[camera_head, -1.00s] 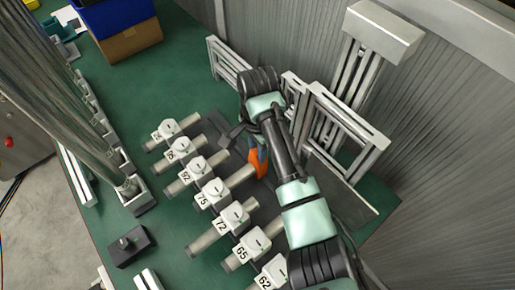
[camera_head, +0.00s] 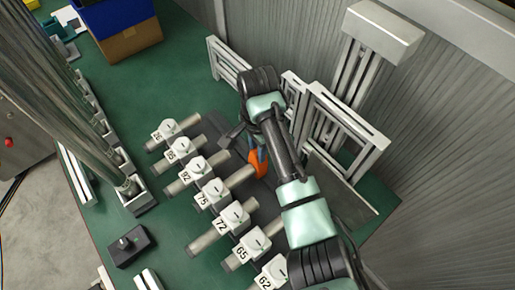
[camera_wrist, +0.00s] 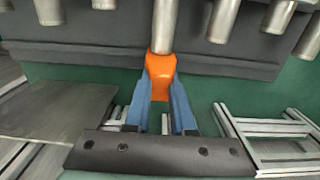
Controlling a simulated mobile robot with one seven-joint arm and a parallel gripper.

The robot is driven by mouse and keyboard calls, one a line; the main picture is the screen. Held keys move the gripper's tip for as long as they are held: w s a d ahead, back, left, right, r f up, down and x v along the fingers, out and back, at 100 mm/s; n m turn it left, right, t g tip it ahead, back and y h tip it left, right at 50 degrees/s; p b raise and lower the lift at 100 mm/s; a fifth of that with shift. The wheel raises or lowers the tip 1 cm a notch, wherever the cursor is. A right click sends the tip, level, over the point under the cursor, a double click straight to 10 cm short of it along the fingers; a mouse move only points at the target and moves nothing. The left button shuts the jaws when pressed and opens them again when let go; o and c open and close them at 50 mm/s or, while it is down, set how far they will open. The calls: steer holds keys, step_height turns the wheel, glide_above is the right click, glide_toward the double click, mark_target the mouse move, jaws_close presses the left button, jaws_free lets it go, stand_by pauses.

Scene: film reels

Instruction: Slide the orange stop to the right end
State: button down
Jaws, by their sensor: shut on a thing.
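The orange stop (camera_head: 258,165) is on the right end part of a metal rod (camera_head: 240,177), in the row of rods with numbered white blocks. In the wrist view the orange stop (camera_wrist: 160,76) sits at the end of a rod (camera_wrist: 164,25), between the blue fingers of my gripper (camera_wrist: 161,95). The fingers are shut on it, one on each side. In the head view my gripper (camera_head: 257,152) is partly hidden by my own arm.
Grey metal frames (camera_head: 345,130) stand right of the rods near the ribbed wall. A blue bin (camera_head: 115,22) is at the back left. Green table (camera_head: 150,90) shows between.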

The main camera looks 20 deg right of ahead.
steer(key=shift+s+r, duration=0.1)
steer(key=shift+s+d+p, duration=0.1)
steer(key=shift+s+p, duration=0.1)
steer(key=shift+p, duration=0.25)
steer(key=s+d+p, duration=0.3)
steer(key=s+p, duration=0.3)
steer(key=s, duration=0.3)
steer(key=s+d+p, duration=0.4)
steer(key=s+p, duration=0.2)
steer(key=s, duration=0.3)
steer(key=s+d+p, duration=0.4)
steer(key=s+p, duration=0.2)
steer(key=s, duration=0.3)
steer(key=shift+s+d+p, duration=0.25)
steer(key=shift+s+p, duration=0.05)
steer(key=shift+p, duration=0.05)
steer(key=c, duration=0.8)
jaws_free()
steer(key=shift+s, duration=0.1)
steer(key=shift+o, duration=0.2)
